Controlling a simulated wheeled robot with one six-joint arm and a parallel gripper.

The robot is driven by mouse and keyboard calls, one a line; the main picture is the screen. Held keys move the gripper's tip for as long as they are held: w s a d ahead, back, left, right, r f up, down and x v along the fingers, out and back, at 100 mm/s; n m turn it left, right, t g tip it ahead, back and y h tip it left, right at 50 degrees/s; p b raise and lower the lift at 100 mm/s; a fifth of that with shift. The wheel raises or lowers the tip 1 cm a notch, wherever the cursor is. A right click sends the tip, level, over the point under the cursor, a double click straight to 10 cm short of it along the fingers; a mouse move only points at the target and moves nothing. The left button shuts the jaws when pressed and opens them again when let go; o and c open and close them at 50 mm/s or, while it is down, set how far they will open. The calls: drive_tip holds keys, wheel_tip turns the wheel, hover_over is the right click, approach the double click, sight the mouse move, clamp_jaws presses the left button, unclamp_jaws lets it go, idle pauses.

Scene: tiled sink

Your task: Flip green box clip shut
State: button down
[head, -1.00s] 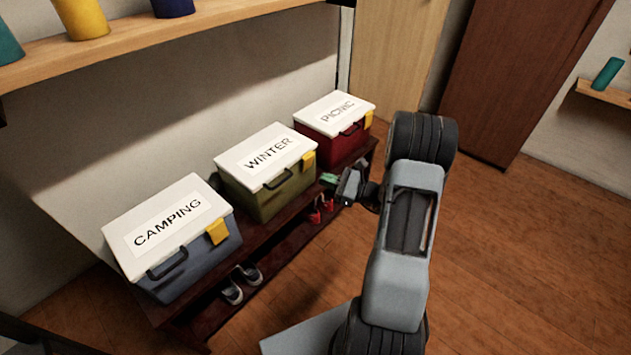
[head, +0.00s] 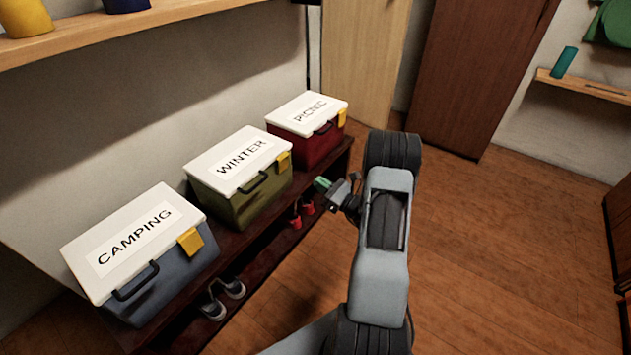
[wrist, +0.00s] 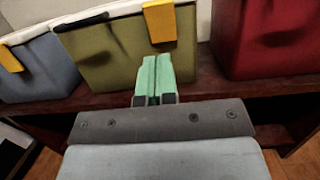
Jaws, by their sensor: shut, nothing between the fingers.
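The green box (head: 240,200) is the middle of three on the bench and has a white lid labelled WINTER. Its yellow clip (head: 284,161) is at the right of its front, by the lid edge. In the wrist view the clip (wrist: 159,22) hangs down over the green front (wrist: 115,55), just above my fingers in the picture. My gripper (head: 321,183) has green fingertips pressed together, with nothing between them. In the wrist view my gripper (wrist: 154,75) points at the box's lower front, below the clip and apart from it. The clip's latch is too small to judge.
A blue CAMPING box (head: 165,275) stands left and a red PICNIC box (head: 315,148) right, each with a yellow clip. They share a dark wooden bench (head: 262,232), with shoes (head: 222,298) on its lower shelf. The floor to the right is open.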

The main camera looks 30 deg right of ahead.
sight(286, 160)
drive_tip(key=b+x, duration=0.2)
drive_tip(key=x, duration=0.9)
drive_tip(key=shift+w+a, duration=0.15)
drive_tip(key=shift+w, duration=0.2)
drive_tip(key=shift+r, duration=0.15)
